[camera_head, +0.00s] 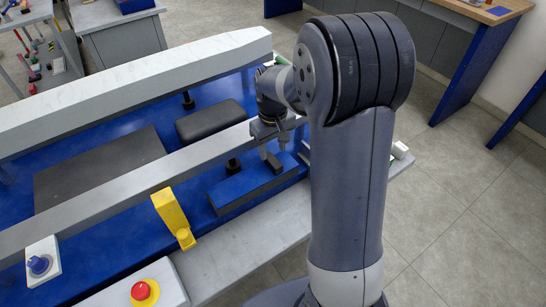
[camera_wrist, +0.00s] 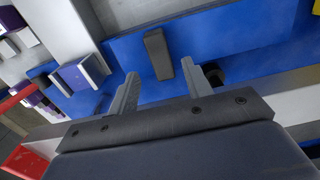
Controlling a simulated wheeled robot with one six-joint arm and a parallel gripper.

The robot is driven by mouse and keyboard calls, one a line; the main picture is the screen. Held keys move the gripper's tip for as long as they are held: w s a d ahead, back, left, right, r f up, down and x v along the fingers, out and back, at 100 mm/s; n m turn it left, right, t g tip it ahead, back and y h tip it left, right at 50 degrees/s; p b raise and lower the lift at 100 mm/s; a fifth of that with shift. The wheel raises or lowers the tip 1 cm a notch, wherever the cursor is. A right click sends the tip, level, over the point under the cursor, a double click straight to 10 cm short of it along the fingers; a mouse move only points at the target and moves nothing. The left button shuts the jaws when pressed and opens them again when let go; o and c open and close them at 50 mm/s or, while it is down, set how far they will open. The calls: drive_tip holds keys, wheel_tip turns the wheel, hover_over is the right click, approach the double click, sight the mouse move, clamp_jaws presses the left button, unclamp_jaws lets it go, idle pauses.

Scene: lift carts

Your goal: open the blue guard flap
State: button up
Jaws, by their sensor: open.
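The blue guard flap (camera_head: 238,191) is a long blue block-like panel on the blue cart bed, in front of the long grey rail. A dark handle bar (camera_head: 273,164) sticks up near its right end. In the wrist view the flap (camera_wrist: 225,38) is a broad blue face, with the dark handle (camera_wrist: 158,54) upright in the picture. My gripper (camera_head: 268,141) is above the handle in the head view. In the wrist view my gripper (camera_wrist: 160,70) is open and empty, its fingers on either side of the handle's line. Contact cannot be told. The flap looks lowered.
A yellow bracket (camera_head: 172,216), a blue knob (camera_head: 39,265) and a red button (camera_head: 141,291) stand left of the flap. Long grey rails (camera_head: 95,205) cross the cart, close behind the flap. A black pad (camera_head: 209,121) lies farther back. The air above the cart's left side is free.

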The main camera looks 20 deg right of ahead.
sight(273, 159)
drive_tip(key=shift+s+f, duration=0.1)
drive_tip(key=shift+f, duration=2.2)
clamp_jaws()
